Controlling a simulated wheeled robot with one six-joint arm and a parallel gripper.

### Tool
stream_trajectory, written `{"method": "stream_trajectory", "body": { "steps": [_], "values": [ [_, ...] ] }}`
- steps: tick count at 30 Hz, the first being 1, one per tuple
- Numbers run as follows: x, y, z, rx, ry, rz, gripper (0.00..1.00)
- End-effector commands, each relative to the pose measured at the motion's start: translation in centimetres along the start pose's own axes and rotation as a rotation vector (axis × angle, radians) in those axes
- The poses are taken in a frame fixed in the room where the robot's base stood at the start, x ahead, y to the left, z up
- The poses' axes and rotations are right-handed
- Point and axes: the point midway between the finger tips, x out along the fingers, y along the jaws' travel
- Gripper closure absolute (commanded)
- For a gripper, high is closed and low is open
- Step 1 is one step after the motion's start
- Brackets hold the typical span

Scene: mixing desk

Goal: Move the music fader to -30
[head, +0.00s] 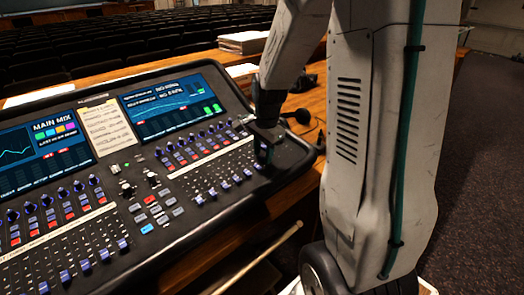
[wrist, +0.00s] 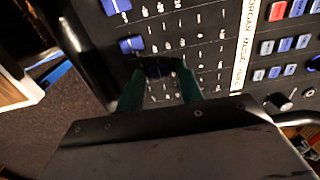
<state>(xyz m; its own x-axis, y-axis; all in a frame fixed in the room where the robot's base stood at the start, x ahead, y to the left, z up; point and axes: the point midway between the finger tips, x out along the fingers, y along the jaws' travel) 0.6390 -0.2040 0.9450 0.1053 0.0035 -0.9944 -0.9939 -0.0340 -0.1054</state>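The mixing desk (head: 150,190) has rows of blue-capped faders. In the wrist view, a label strip (wrist: 243,48) reads ORGAN and MUSIC among its names. My gripper (head: 264,150) is down over the desk's right-hand fader bank. In the wrist view, my gripper (wrist: 160,72) has its two green fingers apart, one on each side of a dark fader cap (wrist: 157,67). This cap seems in line with the MUSIC label. It lies in shadow, and I cannot tell whether the fingers press on it. Its scale value is not readable.
Red and blue buttons (wrist: 278,11) lie beyond the label strip. The desk has lit screens (head: 172,103) at the back. A stack of papers (head: 243,42) and headphones (head: 298,116) lie on the wooden table.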

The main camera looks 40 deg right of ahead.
Motion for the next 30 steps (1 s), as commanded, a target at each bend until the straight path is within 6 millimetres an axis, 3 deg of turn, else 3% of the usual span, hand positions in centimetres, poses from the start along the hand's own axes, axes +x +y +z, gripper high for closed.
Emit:
{"method": "stream_trajectory", "body": {
  "steps": [11,21,30],
  "values": [
    [-0.5,0.0,0.0,0.000,0.001,-0.001,0.56],
    [-5.9,-0.1,-0.1,-0.001,0.002,-0.003,0.56],
    [-7.8,0.0,-0.1,0.000,0.000,0.000,0.56]
  ]
}}
